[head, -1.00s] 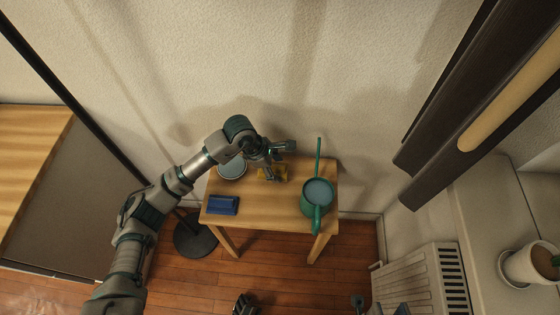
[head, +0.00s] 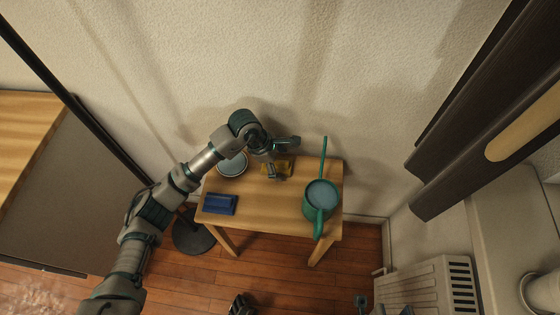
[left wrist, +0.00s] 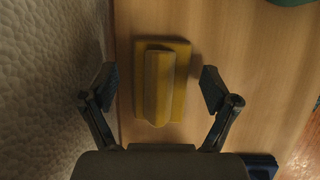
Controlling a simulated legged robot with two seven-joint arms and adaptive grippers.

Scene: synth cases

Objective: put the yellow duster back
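The yellow duster (head: 287,169), a flat block with a raised grip, lies on the small wooden table (head: 262,208) near its wall side. In the left wrist view the duster (left wrist: 163,85) sits between the spread fingers of my left gripper (left wrist: 160,88), with a gap on both sides. In the head view my left gripper (head: 282,158) is over the duster and hides part of it. It is open and empty. Grey and teal parts at the bottom edge of the head view may be my right gripper, but they are cut off and unclear.
A blue block (head: 220,204) lies at the table's front left. A round pale dish (head: 233,164) is at the back left. The wall (head: 290,70) is close behind.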

